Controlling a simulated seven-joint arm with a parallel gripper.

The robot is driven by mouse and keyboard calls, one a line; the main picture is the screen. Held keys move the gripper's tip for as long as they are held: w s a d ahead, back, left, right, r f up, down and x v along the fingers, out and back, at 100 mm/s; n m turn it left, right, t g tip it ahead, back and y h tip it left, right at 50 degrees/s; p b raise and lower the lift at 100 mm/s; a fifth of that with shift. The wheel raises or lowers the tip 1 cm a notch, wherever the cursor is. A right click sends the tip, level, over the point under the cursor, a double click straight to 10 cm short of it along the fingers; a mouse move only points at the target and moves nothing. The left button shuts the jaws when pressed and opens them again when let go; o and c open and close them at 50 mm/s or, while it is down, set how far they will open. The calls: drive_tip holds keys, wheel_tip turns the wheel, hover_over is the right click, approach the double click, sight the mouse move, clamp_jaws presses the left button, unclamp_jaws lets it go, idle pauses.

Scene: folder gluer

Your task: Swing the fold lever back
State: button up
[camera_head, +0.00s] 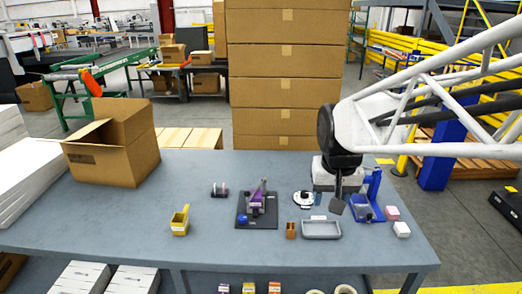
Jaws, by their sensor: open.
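The small folding device (270,219) stands on a dark base plate in the middle of the table. It has a purple block (256,208), a thin grey upright piece and a blue ball (242,219) at its front left. Which of these parts is the fold lever is too small to tell. My gripper (338,205) is open, pointing down above the right part of the table. It is to the right of the device and apart from it. Nothing shows between its fingers.
A grey tray (321,236), a small brown box (290,230) and a blue stand (372,185) are near my gripper. A yellow holder (180,221) and a tape roll (219,190) lie left of the device. An open carton (130,160) stands at the back left. The front middle is clear.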

drive_tip(key=w+a+f, duration=0.2)
drive_tip(key=w+a, duration=0.2)
drive_tip(key=w, duration=0.4)
drive_tip(key=w+a+f, duration=0.3)
drive_tip(key=w+a, duration=0.2)
drive_tip(key=w, duration=0.3)
drive_tip(key=g, duration=0.2)
hover_over(247, 194)
drive_tip(key=f, duration=1.1)
drive_tip(key=shift+w+d+f, duration=0.15)
drive_tip(key=shift+w+d, duration=0.05)
drive_tip(key=shift+w, duration=0.1)
drive_tip(key=shift+w+a+f, duration=0.25)
drive_tip(key=shift+f, duration=0.05)
drive_tip(key=shift+f, duration=0.1)
drive_tip(key=shift+f, duration=3.8)
clamp_jaws()
